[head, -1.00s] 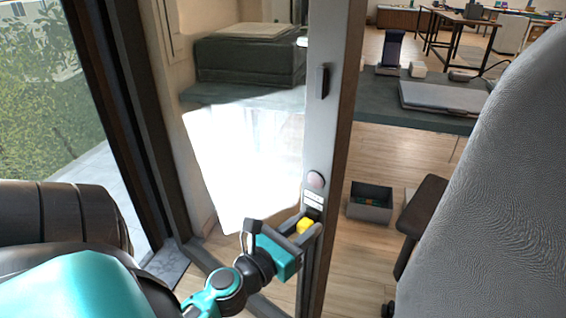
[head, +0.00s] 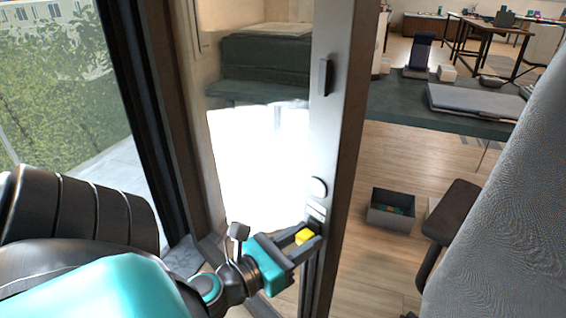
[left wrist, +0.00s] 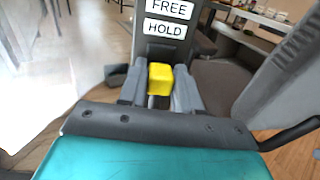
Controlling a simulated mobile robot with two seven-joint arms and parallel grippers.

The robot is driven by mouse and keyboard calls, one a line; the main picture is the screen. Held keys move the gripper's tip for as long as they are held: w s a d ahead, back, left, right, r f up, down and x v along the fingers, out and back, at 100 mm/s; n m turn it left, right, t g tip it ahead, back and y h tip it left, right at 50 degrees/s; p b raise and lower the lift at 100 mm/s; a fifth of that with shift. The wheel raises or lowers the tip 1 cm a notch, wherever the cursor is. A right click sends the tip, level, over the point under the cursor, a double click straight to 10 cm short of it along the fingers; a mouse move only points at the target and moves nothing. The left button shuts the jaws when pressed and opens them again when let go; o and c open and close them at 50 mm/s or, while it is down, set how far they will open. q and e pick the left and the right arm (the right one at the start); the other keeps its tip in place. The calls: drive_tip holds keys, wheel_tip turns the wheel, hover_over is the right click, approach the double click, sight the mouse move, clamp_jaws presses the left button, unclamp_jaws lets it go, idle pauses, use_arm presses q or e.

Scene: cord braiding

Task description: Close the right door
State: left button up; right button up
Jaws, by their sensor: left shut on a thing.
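A glass sliding door panel has a grey metal stile (head: 338,130) with a dark pull recess (head: 325,77) and a round disc (head: 317,187). Low on the stile is a yellow knob (head: 304,237), below labels. My left gripper (head: 307,245) is shut on the yellow knob. In the left wrist view the knob (left wrist: 160,79) sits between both fingers (left wrist: 160,92), under the labels FREE and HOLD (left wrist: 166,18). The dark door frame (head: 160,130) stands to the left, apart from the stile. My right gripper is not in view.
Outside at left are a hedge (head: 60,80) and paving. Inside, right of the stile, are a grey bin (head: 391,209) on the wood floor, a dark table (head: 400,110) and a brown chair part (head: 450,210). A large grey padded surface (head: 510,200) fills the right edge.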

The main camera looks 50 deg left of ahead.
use_arm(q)
drive_tip(key=shift+s, duration=0.15)
drive_tip(key=s+a+m+h, duration=0.1)
drive_tip(key=s+m+h, duration=0.1)
drive_tip(key=s, duration=1.2)
drive_tip(key=shift+a+h+p, duration=0.3)
drive_tip(key=shift+h+p, duration=0.05)
drive_tip(key=shift+h, duration=0.35)
drive_tip(key=s+a+m+g+h+p, duration=0.1)
drive_tip(key=s+a+m+h+p, duration=0.1)
drive_tip(key=s, duration=1.1)
drive_tip(key=shift+s+a+h+p, duration=0.4)
drive_tip(key=shift+a+h, duration=0.3)
drive_tip(key=shift+a, duration=0.45)
drive_tip(key=shift+w+f, duration=0.1)
drive_tip(key=shift+w, duration=0.05)
